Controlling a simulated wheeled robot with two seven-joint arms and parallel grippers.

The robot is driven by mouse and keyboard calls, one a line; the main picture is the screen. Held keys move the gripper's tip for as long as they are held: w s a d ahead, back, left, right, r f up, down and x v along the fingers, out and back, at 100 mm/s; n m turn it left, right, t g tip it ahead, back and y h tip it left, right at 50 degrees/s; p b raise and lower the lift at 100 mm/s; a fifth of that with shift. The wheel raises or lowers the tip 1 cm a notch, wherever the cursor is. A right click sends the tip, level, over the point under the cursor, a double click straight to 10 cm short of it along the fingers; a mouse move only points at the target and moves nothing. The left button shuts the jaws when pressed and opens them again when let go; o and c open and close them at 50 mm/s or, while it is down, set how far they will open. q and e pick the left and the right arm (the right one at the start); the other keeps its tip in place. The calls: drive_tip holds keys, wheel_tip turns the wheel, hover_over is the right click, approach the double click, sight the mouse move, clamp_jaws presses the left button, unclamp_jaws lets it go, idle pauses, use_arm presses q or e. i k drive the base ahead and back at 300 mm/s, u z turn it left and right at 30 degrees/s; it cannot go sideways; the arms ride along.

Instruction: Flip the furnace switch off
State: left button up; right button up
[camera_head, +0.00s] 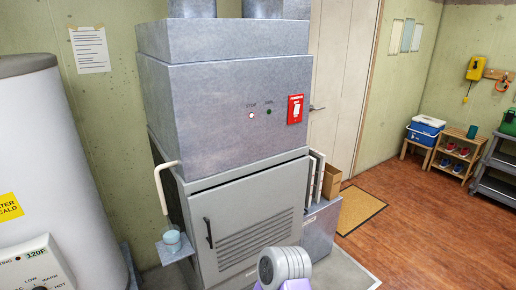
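The furnace switch (296,109) is a red plate with a white toggle, on the right part of the front of the grey metal furnace (220,110). The toggle is too small to tell which way it is set. Left of it on the same panel are a pale round light (251,115) and a dark green one (269,112), each under a small label. Nothing covers the switch. A rounded grey and purple part of my own arm shows at the bottom centre, below the furnace and apart from the switch. Neither gripper's fingers are in view.
A white water heater (60,150) stands close on the left. A white pipe (160,185) bends down into a small cup beside the furnace's lower door (248,225). A door (340,80) and mat (358,208) are behind right. The wooden floor (430,235) on the right is clear.

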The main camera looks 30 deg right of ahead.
sight(296, 111)
drive_tip(key=z, duration=2)
drive_tip(key=i, duration=1.05)
drive_tip(key=u, duration=0.25)
